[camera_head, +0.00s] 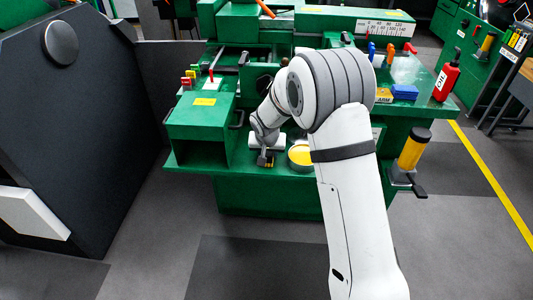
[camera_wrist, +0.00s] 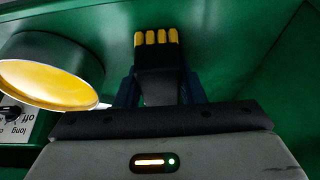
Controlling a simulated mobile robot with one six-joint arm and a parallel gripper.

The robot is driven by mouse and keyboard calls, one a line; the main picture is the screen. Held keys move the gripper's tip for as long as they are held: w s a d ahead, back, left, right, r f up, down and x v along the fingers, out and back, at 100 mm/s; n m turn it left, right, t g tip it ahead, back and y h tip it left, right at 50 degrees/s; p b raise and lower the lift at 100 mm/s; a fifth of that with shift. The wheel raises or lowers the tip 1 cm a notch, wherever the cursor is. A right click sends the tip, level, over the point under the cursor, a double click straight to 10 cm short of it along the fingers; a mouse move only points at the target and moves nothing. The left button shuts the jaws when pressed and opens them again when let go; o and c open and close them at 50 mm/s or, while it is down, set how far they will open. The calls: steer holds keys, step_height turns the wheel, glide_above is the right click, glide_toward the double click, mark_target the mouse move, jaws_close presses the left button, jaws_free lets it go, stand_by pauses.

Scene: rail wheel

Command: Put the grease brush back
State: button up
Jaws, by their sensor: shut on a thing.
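My gripper (camera_head: 266,155) is low over the green machine's front shelf, left of the grease tin. In the wrist view its dark blue fingers (camera_wrist: 160,90) are shut on the grease brush (camera_wrist: 157,62), a dark block with several yellow tips pointing away from me. The brush also shows small and dark at my gripper in the head view (camera_head: 264,162). I cannot tell whether it touches the shelf. The grease tin (camera_head: 300,155) is round with yellow inside; in the wrist view the tin (camera_wrist: 58,75) is to the left, apart from the brush.
A green housing (camera_head: 200,118) stands close on the left. A red bottle (camera_head: 446,80), a blue block (camera_head: 404,92) and a yellow cylinder (camera_head: 412,150) are to the right. A labelled switch (camera_wrist: 14,118) shows below the tin.

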steer(key=shift+f, duration=0.2)
steer(key=o, duration=1)
steer(key=shift+r, duration=0.15)
